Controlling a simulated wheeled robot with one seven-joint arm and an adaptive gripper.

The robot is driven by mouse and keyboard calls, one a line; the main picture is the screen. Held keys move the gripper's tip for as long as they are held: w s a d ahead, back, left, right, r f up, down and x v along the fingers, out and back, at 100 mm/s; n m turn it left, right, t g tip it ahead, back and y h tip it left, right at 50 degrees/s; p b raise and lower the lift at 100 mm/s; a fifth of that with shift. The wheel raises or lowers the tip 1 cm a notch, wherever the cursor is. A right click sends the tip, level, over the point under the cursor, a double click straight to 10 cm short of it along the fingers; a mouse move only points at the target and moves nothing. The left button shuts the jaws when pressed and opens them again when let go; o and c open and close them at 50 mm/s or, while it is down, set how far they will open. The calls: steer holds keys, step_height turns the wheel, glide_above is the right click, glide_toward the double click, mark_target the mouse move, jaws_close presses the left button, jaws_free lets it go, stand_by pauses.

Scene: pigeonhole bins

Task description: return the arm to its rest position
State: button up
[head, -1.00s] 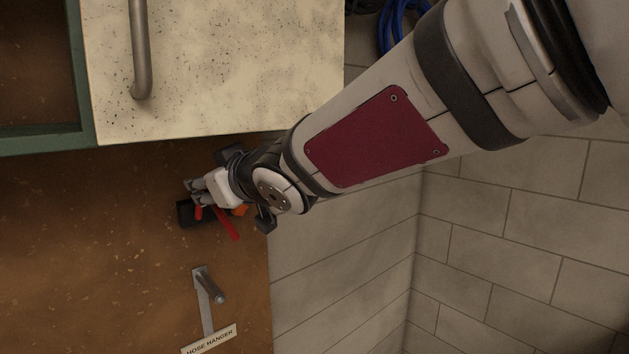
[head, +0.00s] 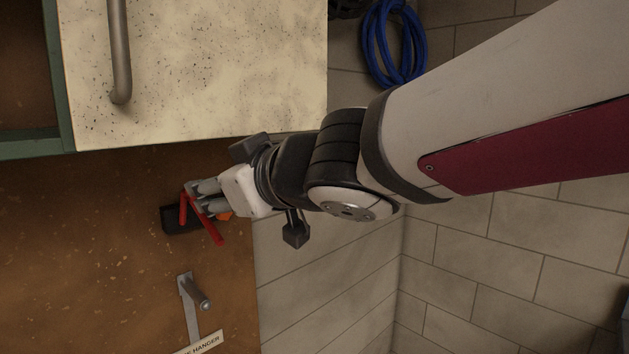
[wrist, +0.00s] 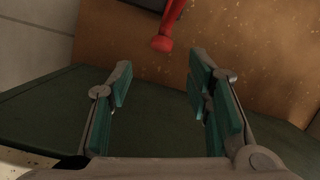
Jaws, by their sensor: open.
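My gripper (head: 202,198) is at the end of my arm, in front of the brown panel, beside a red-handled tool (head: 214,228). In the wrist view my gripper (wrist: 165,85) is open, with teal pads apart and nothing between them. One end of the red handle (wrist: 165,38) shows beyond the fingertips, at the top of that view. In the head view the fingers overlap part of the red tool, and I cannot tell from there whether they touch it.
A dark holder (head: 174,220) is behind the tool. Below it are a metal hanger (head: 190,300) and its label (head: 203,343). A speckled cabinet door (head: 200,70) with a metal handle (head: 119,50) is above. A blue hose coil (head: 382,50) is at the top. Tiled wall (head: 480,260) is on the right.

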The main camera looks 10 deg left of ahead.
steer(key=shift+v, duration=0.75)
steer(key=d+f+m+t+h, duration=0.1)
steer(key=d+f+m+h, duration=0.15)
steer(key=d, duration=0.65)
steer(key=d+f+m+h, duration=0.2)
steer(key=d+m+h, duration=0.2)
steer(key=d, duration=0.5)
steer(key=d+f+m+t+h, duration=0.1)
steer(key=d+f+m+h, duration=0.2)
steer(key=d, duration=0.6)
steer(key=s+d+f+m+g, duration=0.1)
steer(key=s+d+f+g, duration=0.1)
steer(key=s, duration=0.3)
steer(key=s+d+f+m+g+h, duration=0.1)
steer(key=s+d+f+g, duration=0.1)
steer(key=s, duration=0.4)
steer(key=s+d+f+m+g+h, duration=0.1)
steer(key=s+d+f+m+g, duration=0.1)
steer(key=s+d+f, duration=0.2)
step_height(320, 180, down, 2)
steer(key=shift+s+f+g, duration=0.1)
steer(key=shift+s+g, duration=0.3)
steer(key=shift+s, duration=0.35)
